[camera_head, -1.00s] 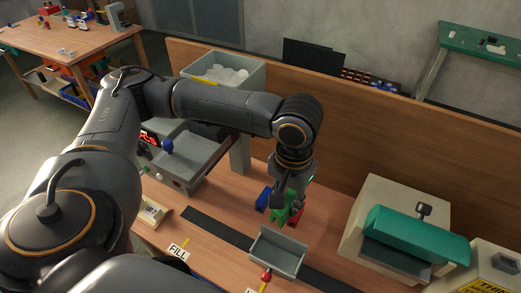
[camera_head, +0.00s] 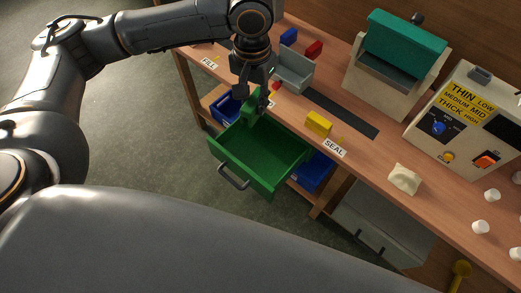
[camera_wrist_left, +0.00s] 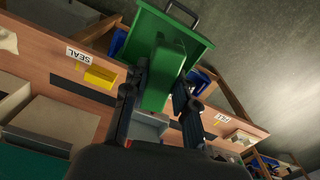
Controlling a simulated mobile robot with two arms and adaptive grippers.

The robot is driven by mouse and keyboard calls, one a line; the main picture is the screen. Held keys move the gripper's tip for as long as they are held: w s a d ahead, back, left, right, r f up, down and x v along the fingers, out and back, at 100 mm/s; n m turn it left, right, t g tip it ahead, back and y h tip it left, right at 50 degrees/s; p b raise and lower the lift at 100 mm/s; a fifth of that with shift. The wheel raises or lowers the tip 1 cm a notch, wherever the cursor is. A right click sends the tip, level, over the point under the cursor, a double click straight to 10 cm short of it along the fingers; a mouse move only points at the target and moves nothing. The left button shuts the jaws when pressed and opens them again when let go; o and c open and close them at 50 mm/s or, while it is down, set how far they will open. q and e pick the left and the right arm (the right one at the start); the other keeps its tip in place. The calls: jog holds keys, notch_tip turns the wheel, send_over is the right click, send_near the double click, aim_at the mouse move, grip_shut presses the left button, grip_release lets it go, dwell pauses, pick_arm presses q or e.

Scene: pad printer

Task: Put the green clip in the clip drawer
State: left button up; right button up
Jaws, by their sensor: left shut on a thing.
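My left gripper (camera_head: 254,99) is shut on the green clip (camera_head: 250,108). It holds the clip at the far left corner of the open green drawer (camera_head: 265,184), near the table's front edge. In the left wrist view the clip (camera_wrist_left: 163,74) sits between the two fingers, with the drawer (camera_wrist_left: 195,40) beyond it. The drawer is pulled out below the tabletop and its visible floor is empty. I cannot tell whether the clip touches the drawer. My right gripper is not in view.
A grey tray (camera_head: 296,72) stands on the table behind the gripper, with a blue clip (camera_head: 289,36) and a red clip (camera_head: 314,49) behind it. A yellow block (camera_head: 319,123) lies near the SEAL label (camera_head: 335,148). Blue bins (camera_head: 314,172) sit below the tabletop.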

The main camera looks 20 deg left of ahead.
pick_arm(q)
jog(key=w+d+f+m+b, duration=0.1)
jog(key=w+f+b, duration=0.2)
jog(key=f+b, duration=0.3)
jog(key=w+d+f+b, duration=0.1)
jog(key=w+f+b, duration=0.25)
jog(key=f, duration=0.45)
jog(key=m+b, duration=0.1)
jog(key=b, duration=0.8)
send_over(270, 165)
notch_tip(270, 165, down, 10)
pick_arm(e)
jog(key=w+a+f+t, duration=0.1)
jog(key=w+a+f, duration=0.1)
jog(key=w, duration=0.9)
pick_arm(q)
notch_tip(270, 165, down, 15)
jog(key=b, duration=0.4)
jog(key=shift+f, duration=0.15)
notch_tip(270, 165, down, 3)
jog(key=shift+f+b, duration=0.1)
jog(key=shift+b, duration=0.4)
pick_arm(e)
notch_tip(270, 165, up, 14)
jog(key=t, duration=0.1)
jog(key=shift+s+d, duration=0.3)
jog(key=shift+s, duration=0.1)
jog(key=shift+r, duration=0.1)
pick_arm(q)
jog(key=o, duration=0.8)
